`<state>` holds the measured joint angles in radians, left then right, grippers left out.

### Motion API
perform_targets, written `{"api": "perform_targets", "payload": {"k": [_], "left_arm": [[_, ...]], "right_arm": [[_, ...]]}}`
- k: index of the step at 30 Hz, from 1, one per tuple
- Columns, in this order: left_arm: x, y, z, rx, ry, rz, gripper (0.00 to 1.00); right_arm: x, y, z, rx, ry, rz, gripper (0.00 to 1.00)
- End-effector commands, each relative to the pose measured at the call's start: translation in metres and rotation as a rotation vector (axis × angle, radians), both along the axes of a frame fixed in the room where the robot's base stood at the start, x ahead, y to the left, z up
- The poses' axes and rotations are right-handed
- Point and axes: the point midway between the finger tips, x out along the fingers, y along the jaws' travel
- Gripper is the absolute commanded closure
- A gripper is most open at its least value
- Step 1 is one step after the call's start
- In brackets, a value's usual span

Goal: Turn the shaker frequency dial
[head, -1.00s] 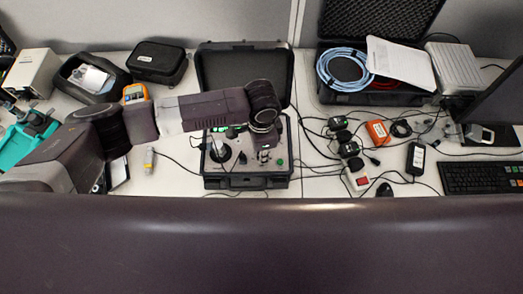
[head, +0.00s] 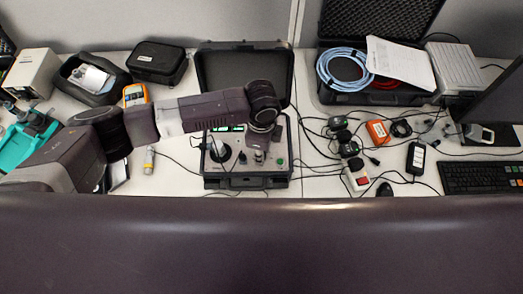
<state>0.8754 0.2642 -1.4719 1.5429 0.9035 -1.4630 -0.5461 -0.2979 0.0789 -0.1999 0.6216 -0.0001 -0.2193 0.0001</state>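The shaker case (head: 246,183) stands open on the table, its dark lid raised at the back. Its grey panel (head: 232,168) carries a round black shaker head with an upright rod (head: 219,150) on the left, lit green displays (head: 222,129) along the back and a green button (head: 280,162) at the right. My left arm reaches in from the left, and my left gripper (head: 259,155) points down over the right part of the panel. The frequency dial cannot be made out; the gripper and wrist cover that area. Finger opening and contact cannot be told. My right gripper is out of view.
A yellow multimeter (head: 136,94) and a black pouch (head: 158,62) lie left of the case. Cables, black adapters and an orange device (head: 378,132) lie to the right. An open case with blue cable (head: 342,70) stands back right; a keyboard (head: 484,177) is far right.

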Motion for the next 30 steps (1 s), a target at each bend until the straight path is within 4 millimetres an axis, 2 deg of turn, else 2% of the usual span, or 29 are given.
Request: {"api": "perform_targets", "payload": {"k": [30], "left_arm": [[0.0018, -0.0008, 0.0010, -0.001, -0.005, -0.965, 1.00]], "right_arm": [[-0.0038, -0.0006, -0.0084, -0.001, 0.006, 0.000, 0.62]]}}
